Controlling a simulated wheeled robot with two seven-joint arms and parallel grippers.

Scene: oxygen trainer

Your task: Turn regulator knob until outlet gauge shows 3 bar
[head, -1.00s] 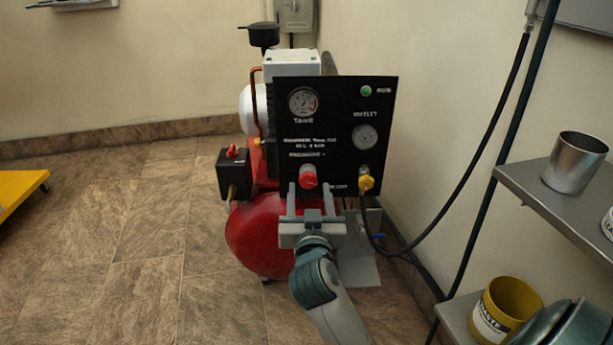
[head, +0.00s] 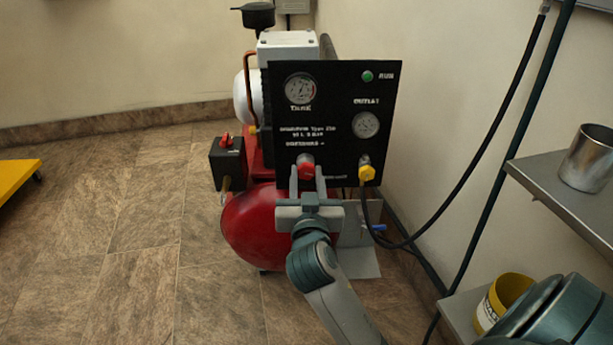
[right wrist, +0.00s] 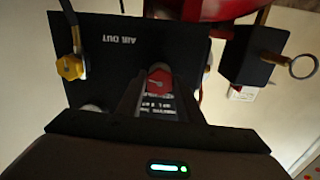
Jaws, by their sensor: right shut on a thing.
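The red regulator knob (head: 306,166) sticks out low on the black panel (head: 335,95). It also shows in the right wrist view (right wrist: 159,80), between the fingers. My right gripper (head: 307,172) is shut on the knob, one finger on each side of it. The outlet gauge (head: 365,125) is at the panel's right, a round pale dial; its needle is too small to read. The tank gauge (head: 300,88) is at the upper left of the panel. My left gripper is not in view.
A yellow fitting (head: 367,173) with a black hose sits right of the knob. The red tank (head: 250,228) is below the panel. A shelf with a metal cup (head: 587,158) and a yellow container (head: 508,298) stand at right. Open floor lies at left.

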